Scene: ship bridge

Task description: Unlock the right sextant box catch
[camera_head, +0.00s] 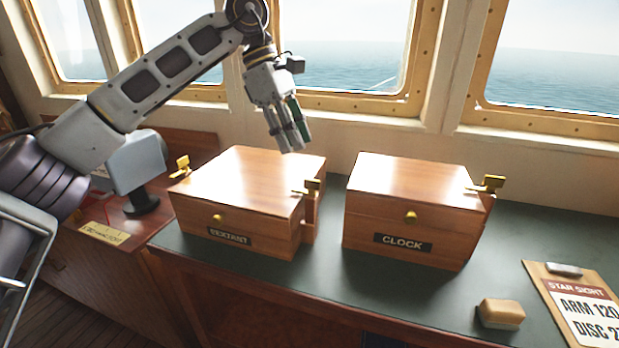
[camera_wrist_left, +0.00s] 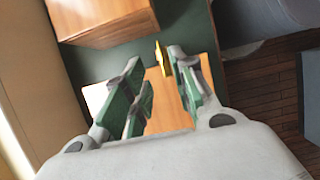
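The wooden sextant box (camera_head: 245,180) stands closed on the left of the green counter, with a nameplate and a brass knob on its front. Its right catch (camera_head: 300,190) is brass, at the top of a wooden post on the box's right side; I cannot tell whether it is locked. A brass catch also shows beyond my fingers in the left wrist view (camera_wrist_left: 163,58). The left catch (camera_head: 180,167) is at the box's other side. My left gripper (camera_head: 290,140) is open and empty above the back right of the lid, apart from the right catch. My right gripper is not in view.
The closed clock box (camera_head: 415,205), with its own brass catch (camera_head: 489,184), stands right of the sextant box across a narrow gap. A tan block (camera_head: 501,314) and a clipboard (camera_head: 575,300) lie at the right. Windows (camera_head: 345,50) rise behind. Counter in front of the clipboard is partly clear.

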